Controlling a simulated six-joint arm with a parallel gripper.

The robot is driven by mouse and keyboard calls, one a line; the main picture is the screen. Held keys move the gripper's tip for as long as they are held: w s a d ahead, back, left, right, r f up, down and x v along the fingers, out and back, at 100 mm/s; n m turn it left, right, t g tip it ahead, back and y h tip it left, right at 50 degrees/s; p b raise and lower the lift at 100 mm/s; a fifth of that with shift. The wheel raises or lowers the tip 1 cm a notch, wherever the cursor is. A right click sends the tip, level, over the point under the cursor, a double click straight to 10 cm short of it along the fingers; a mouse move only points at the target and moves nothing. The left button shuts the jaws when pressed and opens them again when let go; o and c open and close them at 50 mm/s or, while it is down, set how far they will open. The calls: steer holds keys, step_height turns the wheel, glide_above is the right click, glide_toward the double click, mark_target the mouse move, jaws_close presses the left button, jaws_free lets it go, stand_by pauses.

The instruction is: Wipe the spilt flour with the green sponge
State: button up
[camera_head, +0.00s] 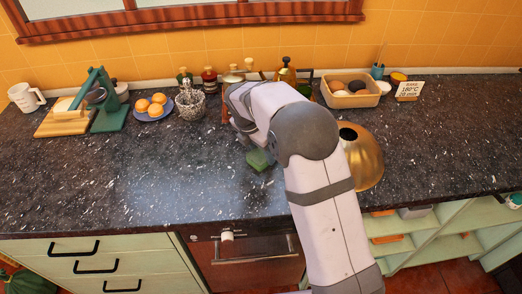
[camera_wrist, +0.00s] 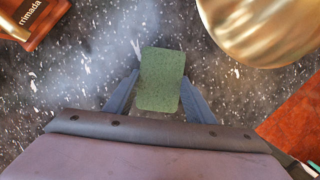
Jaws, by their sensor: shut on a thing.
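The green sponge (camera_wrist: 160,85) is held between the two blue-grey fingers of my gripper (camera_wrist: 157,92) in the wrist view. It also shows in the head view (camera_head: 260,160), close over or on the dark speckled counter (camera_head: 120,195); I cannot tell whether it touches. My arm covers most of the gripper in the head view. A pale, hazy smear (camera_wrist: 95,65) lies on the counter left of the sponge in the wrist view. I cannot tell flour from sheen there, and the counter's own white flecks confuse it.
A brass dome (camera_head: 366,158) stands close right of my arm. A lettered wooden thing (camera_wrist: 38,18) is at the wrist view's upper left. Behind are a wire holder (camera_head: 190,106), a plate of oranges (camera_head: 153,108), a green press (camera_head: 107,107) and a basket (camera_head: 351,99). The front left counter is clear.

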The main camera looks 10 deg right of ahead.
steer(key=shift+s+f+b, duration=0.25)
steer(key=shift+s+b, duration=0.8)
steer(key=shift+b, duration=0.3)
steer(key=w+p, duration=0.1)
steer(key=w+r+p, duration=0.1)
steer(key=p, duration=0.1)
steer(key=shift+w+f+p, duration=0.15)
steer(key=shift+w+p, duration=0.2)
steer(key=shift+p, duration=0.1)
steer(key=shift+w+r+p, duration=0.2)
steer(key=shift+w+p, duration=0.55)
steer(key=shift+p, duration=0.05)
step_height(320, 180, up, 8)
steer(key=p, duration=0.7)
steer(key=shift+f, duration=0.2)
steer(key=shift+f, duration=0.1)
